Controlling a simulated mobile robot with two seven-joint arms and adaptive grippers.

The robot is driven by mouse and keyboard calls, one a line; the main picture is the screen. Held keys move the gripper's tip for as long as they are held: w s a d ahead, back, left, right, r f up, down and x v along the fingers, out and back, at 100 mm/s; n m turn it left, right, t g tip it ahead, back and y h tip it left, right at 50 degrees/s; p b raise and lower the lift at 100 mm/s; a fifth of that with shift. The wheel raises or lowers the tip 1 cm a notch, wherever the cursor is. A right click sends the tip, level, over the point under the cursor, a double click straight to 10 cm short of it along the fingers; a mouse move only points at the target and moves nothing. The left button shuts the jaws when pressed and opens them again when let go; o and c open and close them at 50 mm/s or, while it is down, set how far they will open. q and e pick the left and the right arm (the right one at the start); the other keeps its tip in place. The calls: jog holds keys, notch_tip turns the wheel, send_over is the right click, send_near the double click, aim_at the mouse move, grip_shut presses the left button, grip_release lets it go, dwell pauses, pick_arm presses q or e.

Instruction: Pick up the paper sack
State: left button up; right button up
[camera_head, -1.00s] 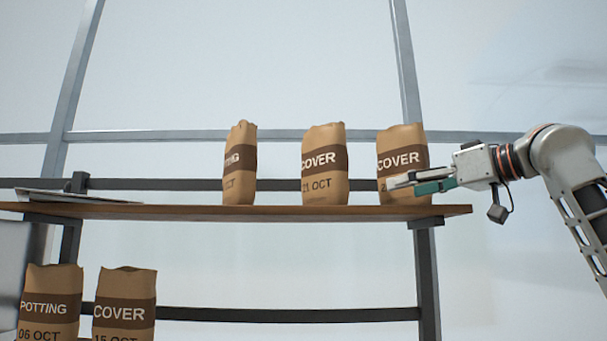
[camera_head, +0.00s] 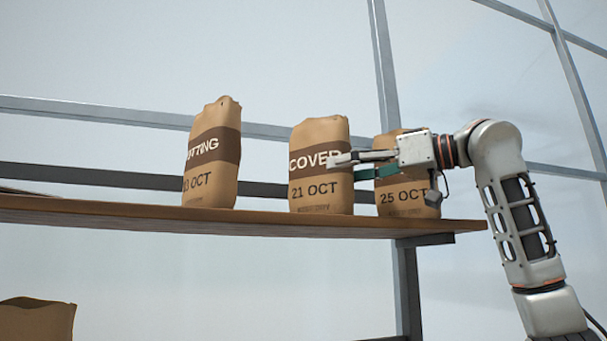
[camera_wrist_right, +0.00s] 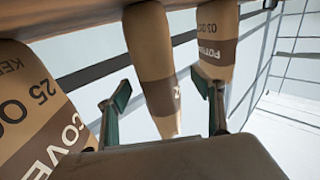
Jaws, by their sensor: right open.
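Three brown paper sacks stand upright on the shelf. The left one is labelled POTTING (camera_head: 211,160), the middle one COVER 21 OCT (camera_head: 318,190), and the right one 25 OCT (camera_head: 405,200). My right gripper (camera_head: 346,168) is open and empty, pointing left. Its fingertips overlap the right edge of the 21 OCT sack in the head view, and its body hides part of the 25 OCT sack. In the right wrist view the middle sack (camera_wrist_right: 150,55) shows between the fingers (camera_wrist_right: 167,105), beyond the tips; contact is not seen. My left gripper is not in view.
The wooden shelf board (camera_head: 270,224) ends just right of the 25 OCT sack. Another sack (camera_head: 38,320) shows its top at the lower left, below the shelf. Metal frame bars (camera_head: 385,70) stand behind. Gaps separate the upper sacks.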

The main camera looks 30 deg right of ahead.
aim_at(320, 133)
jog(key=shift+x, duration=1.45)
jog(key=p+x, duration=0.1)
jog(key=x, duration=0.3)
jog(key=shift+w+r, duration=0.1)
jog(key=shift+w, duration=0.3)
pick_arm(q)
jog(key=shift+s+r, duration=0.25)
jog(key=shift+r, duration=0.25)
pick_arm(e)
grip_shut()
notch_tip(320, 133, up, 8)
jog(key=shift+s+r+p, duration=0.1)
jog(key=shift+r+p, duration=0.1)
jog(key=shift+p, duration=1)
jog(key=shift+r, duration=0.85)
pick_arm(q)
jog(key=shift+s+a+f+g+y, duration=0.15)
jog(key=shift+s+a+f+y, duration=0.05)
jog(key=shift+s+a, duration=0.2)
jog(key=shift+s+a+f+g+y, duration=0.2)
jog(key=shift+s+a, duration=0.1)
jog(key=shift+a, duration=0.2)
